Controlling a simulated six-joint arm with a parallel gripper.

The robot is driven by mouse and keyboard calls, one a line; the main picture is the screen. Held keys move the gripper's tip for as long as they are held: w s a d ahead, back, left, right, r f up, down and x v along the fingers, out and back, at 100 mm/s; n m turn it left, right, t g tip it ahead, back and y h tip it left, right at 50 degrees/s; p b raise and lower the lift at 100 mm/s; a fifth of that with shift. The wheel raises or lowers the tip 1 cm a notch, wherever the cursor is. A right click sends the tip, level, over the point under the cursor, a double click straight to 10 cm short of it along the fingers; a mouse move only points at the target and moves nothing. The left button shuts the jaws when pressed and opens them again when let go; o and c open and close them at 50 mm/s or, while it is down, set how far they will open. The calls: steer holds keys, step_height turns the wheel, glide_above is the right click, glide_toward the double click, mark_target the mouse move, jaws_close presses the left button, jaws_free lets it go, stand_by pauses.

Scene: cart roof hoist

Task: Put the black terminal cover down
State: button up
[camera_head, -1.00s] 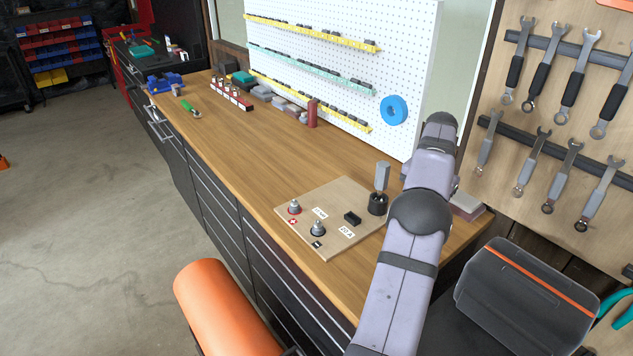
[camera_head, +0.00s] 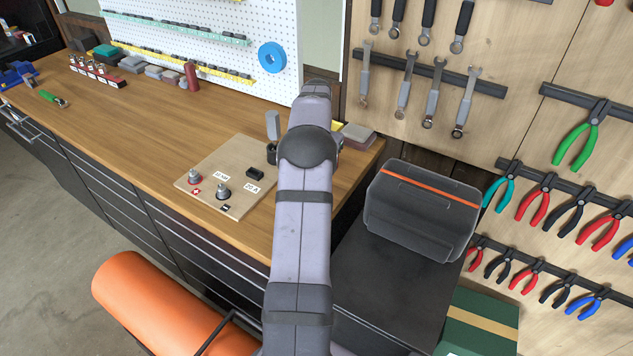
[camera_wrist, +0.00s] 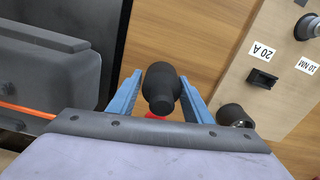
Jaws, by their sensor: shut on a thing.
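The black terminal cover (camera_wrist: 160,90), a dark rounded cap with a narrower end, sits between the blue fingers of my gripper (camera_wrist: 160,78) in the wrist view. My gripper is shut on it, over the wooden bench top (camera_wrist: 180,35). The height of the cover above the bench is unclear. In the head view my own arm hides both gripper and cover. The terminal board (camera_head: 210,168) lies to the left of my arm. It carries two metal posts, one by a red plus mark (camera_head: 195,189) and one by a black minus mark (camera_head: 226,207).
A small black block (camera_head: 255,173) sits on the board. A dark toolbox (camera_head: 420,215) stands right of my arm.

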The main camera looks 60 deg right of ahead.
steer(key=shift+f+p, duration=0.6)
steer(key=shift+f, duration=1.2)
steer(key=shift+f, duration=0.2)
steer(key=o, duration=1.4)
steer(key=shift+r, duration=0.1)
step_height(320, 180, up, 12)
steer(key=shift+r+b, duration=0.1)
steer(key=shift+b, duration=1.05)
